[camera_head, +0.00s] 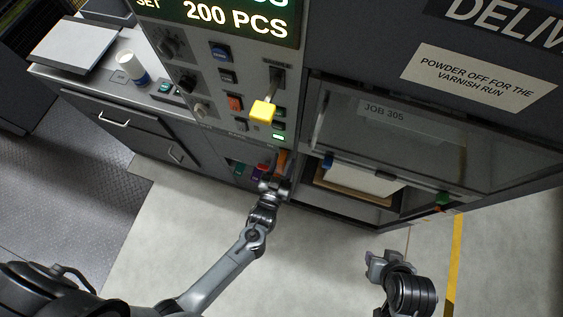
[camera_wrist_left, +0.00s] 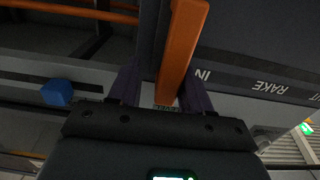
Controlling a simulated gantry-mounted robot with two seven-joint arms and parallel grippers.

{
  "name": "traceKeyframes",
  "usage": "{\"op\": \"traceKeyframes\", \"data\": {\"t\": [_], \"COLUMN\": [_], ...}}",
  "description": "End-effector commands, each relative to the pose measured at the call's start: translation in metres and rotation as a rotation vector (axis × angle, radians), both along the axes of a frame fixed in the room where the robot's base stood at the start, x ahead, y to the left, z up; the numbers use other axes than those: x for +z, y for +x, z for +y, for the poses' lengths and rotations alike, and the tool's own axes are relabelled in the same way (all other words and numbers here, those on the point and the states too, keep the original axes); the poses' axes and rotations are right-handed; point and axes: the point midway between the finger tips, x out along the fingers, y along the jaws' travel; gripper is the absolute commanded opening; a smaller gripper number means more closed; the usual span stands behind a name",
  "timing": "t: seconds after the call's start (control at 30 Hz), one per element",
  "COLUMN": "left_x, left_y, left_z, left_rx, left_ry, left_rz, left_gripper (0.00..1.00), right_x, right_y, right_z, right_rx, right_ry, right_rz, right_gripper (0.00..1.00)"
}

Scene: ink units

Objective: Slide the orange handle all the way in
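The orange handle (camera_head: 282,161) is on the lower front of the grey machine, just above my left gripper (camera_head: 274,183) in the head view. In the left wrist view the orange handle (camera_wrist_left: 184,45) is a long bar running down between the two dark fingers of my left gripper (camera_wrist_left: 165,97). The fingers are apart, with a gap visible left of the bar; any contact on the right side is unclear. A band beside it reads "IN". My right gripper (camera_head: 384,262) hangs over the floor at the lower right, clear of the machine; its finger opening is too small to judge.
A yellow-knobbed lever (camera_head: 263,111) sticks out above the handle. Green and purple parts (camera_head: 238,168) sit left of it. A blue piece (camera_wrist_left: 57,92) shows in the left wrist view. An open bay with a tray (camera_head: 350,188) is to the right. The floor (camera_head: 190,220) is clear.

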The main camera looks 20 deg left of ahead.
Motion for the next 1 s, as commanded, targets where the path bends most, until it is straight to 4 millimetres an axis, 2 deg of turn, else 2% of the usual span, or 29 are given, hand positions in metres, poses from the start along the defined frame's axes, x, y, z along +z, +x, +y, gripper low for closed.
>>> {"op": "traceKeyframes", "data": {"t": [0.23,0.37,0.8,1.0], "left_x": [-0.001,-0.002,-0.002,-0.001], "left_y": [-0.002,-0.010,-0.080,-0.101], "left_z": [0.002,0.002,-0.003,-0.004], "left_rx": [0.003,0.003,0.002,0.001], "left_ry": [0.002,0.002,0.002,0.001], "left_rz": [0.003,0.004,0.004,0.002], "left_gripper": [0.49,0.49,0.49,0.49], "right_x": [0.000,0.000,0.000,0.000], "right_y": [0.000,0.000,0.000,0.000], "right_z": [-0.001,-0.001,0.000,0.000], "right_rx": [0.002,0.002,0.001,-0.002], "right_ry": [-0.004,-0.003,-0.001,0.002], "right_rz": [-0.001,0.000,0.000,-0.001], "right_gripper": [0.43,0.43,0.43,0.43]}}
